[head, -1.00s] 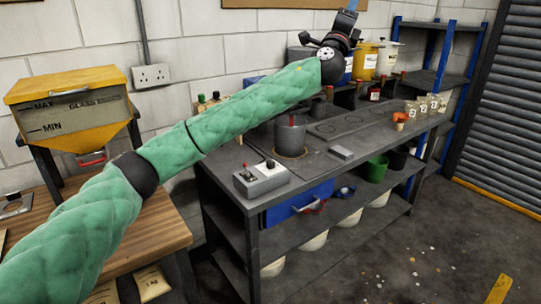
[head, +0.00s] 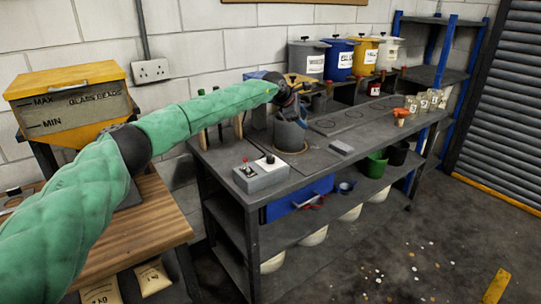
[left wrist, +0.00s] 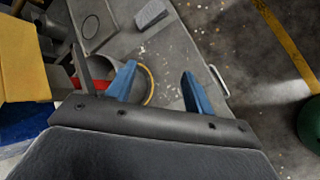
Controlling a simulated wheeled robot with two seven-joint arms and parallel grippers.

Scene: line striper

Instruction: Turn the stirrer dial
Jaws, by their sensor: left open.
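The grey control box (head: 261,175) stands near the front left of the dark workbench. A dark dial (head: 270,159) on a pale plate is on its top right, beside a red-tipped switch (head: 244,162). My left gripper (head: 292,114) hangs over the grey pot (head: 289,136), behind and above the control box, apart from the dial. In the left wrist view its two blue fingers (left wrist: 159,69) are spread with nothing between them. The pot (left wrist: 99,70) shows behind the left finger there; the dial cannot be made out. My right gripper is not in view.
A small grey block (head: 341,147) lies right of the pot. An orange item (head: 401,114) and several small bags stand at the bench's right end. Labelled bins (head: 339,60) line the back. The bench front around the control box is clear.

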